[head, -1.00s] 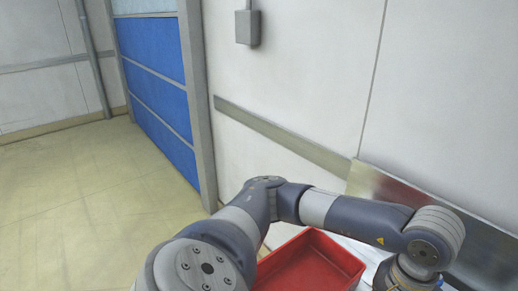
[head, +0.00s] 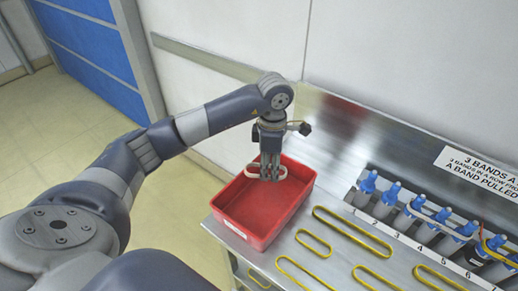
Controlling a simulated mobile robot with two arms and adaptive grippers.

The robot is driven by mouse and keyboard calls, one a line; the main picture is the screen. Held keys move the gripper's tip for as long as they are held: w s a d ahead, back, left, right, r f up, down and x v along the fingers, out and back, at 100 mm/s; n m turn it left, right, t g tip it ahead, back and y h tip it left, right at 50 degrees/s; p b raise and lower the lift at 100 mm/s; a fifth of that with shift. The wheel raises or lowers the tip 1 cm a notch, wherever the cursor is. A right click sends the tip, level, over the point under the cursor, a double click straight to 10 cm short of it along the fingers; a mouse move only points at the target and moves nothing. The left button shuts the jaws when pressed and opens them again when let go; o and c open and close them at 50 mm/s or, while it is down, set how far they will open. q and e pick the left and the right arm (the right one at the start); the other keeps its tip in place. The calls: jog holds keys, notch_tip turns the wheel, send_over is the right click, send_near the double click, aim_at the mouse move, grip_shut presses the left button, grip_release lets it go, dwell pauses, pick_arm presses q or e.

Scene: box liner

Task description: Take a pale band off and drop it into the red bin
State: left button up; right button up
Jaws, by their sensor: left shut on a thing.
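My left gripper (head: 270,177) points down over the red bin (head: 232,230) and is shut on a pale band (head: 253,170). The band's loops stick out on both sides of the fingers. They hang above the bin's floor, near its back; the exact height is hard to tell. The bin stands at the left end of the metal bench, and its visible floor is empty. Another pale band (head: 428,214) runs around blue-topped bottles (head: 411,204) in the rack at the right. My right gripper is not in view.
Several yellow bands (head: 352,232) lie flat on the metal bench (head: 335,200) right of the bin. The rack has numbered slots, and a yellow band shows on bottles at its right. A printed sign (head: 480,168) stands behind. A wall closes off the back.

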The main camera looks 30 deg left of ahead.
pick_arm(q)
jog(key=w+a+f+n+p, duration=0.25)
jog(key=a+n, duration=0.25)
jog(key=n, duration=0.4)
jog(key=shift+a+f+b, duration=0.15)
jog(key=shift+f+b, duration=4.45)
jog(key=shift+f, duration=1.4)
jog(key=o, duration=0.9)
notch_tip(320, 180, up, 12)
